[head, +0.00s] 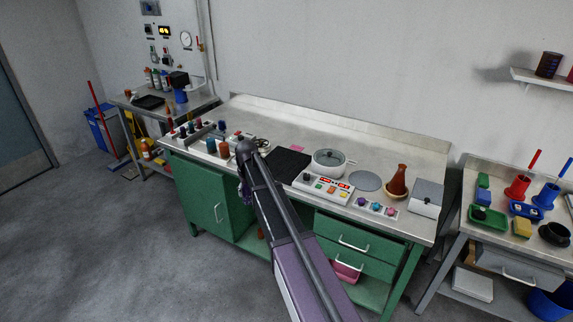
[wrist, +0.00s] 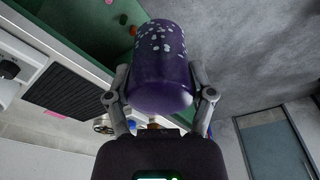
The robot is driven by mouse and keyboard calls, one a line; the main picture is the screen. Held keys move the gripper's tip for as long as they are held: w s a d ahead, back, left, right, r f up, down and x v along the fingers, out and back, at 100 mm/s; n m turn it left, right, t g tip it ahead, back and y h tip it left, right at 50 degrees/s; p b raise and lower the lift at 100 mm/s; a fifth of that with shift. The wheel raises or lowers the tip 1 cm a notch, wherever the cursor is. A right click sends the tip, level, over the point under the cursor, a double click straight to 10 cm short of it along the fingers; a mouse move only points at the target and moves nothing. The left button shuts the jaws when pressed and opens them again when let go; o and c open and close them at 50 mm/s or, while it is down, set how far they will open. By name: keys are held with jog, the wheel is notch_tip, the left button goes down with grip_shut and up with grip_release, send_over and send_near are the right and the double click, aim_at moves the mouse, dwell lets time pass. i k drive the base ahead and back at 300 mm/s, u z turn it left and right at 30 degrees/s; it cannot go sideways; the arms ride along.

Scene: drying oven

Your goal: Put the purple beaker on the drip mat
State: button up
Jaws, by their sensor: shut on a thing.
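My gripper (wrist: 160,98) is shut on the purple beaker (wrist: 162,65), with one finger on each side of it. The beaker is dark purple with pale speckles and fills the upper middle of the wrist view. In the head view my arm mostly hides the gripper and beaker, in front of the bench's green cabinet. The drip mat appears to be the flat black mat (head: 287,164) on the steel bench, left of the white pot. It shows ribbed in the wrist view (wrist: 64,90), left of the beaker and apart from it. The mat looks bare.
A white pot (head: 329,162) and a control panel (head: 323,188) stand right of the mat. A grey disc (head: 366,181) and a brown flask (head: 397,182) are farther right. Brown bottles (head: 217,148) stand left of the mat. A pink note (head: 297,149) lies behind it.

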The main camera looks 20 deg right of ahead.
aim_at(290, 166)
jog(key=z, duration=0.45)
jog(key=i, duration=1)
jog(key=z, duration=0.05)
